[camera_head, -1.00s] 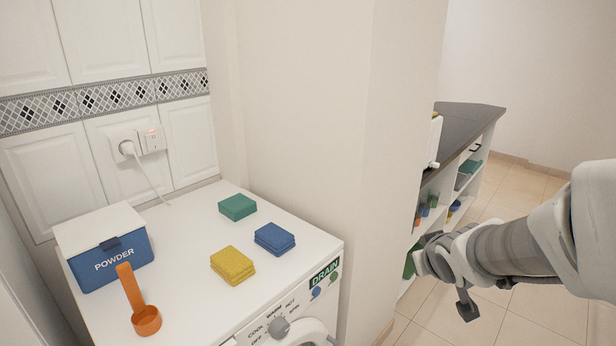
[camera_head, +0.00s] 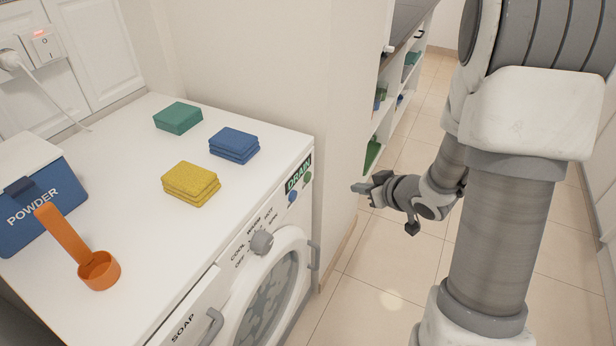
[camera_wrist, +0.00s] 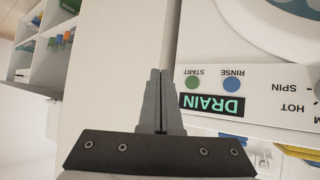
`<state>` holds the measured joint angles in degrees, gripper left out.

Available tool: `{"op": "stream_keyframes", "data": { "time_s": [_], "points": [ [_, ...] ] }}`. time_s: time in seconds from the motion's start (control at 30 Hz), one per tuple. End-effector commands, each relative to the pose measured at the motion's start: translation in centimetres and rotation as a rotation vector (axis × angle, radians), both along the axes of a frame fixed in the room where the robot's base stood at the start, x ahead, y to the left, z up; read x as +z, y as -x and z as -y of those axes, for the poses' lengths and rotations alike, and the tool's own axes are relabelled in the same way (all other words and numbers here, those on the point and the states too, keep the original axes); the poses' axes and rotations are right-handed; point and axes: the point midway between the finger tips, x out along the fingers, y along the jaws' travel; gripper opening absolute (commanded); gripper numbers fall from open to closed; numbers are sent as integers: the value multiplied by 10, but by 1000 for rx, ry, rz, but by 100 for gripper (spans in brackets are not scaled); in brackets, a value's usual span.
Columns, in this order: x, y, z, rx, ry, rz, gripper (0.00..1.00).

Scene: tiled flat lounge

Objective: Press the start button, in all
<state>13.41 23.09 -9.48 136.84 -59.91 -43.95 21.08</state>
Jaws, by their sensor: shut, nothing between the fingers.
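The green start button (camera_head: 307,179) is a small disc at the right end of the washing machine's (camera_head: 218,268) front panel. In the wrist view the panel is upside down, and the start button (camera_wrist: 192,82) shows beside the blue rinse button (camera_wrist: 231,84). The display (camera_head: 298,173) reads DRAIN. My gripper (camera_head: 358,188) is shut and empty, pointing left, to the right of the panel's end in the head view. In the wrist view, my shut fingertips (camera_wrist: 160,72) lie just left of the start button in the picture, with no contact visible.
The dial (camera_head: 262,242) and round door are left of the buttons. Yellow (camera_head: 190,184), blue (camera_head: 234,145) and green (camera_head: 178,118) sponges, an orange scoop (camera_head: 98,270) and a powder box (camera_head: 40,205) are on top. A wall corner and shelf unit stand behind my gripper; tiled floor is open.

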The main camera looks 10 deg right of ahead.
Motion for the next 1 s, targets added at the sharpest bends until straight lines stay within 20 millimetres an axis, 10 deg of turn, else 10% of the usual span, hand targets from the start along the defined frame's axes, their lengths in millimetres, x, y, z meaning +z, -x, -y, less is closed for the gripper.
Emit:
{"op": "stream_keyframes", "data": {
  "time_s": [0.67, 1.0],
  "points": [
    [-16, 1, -9, 30, -36, -3, 0],
    [-17, -23, -44, 33, -35, -2, 0]
  ]
}}
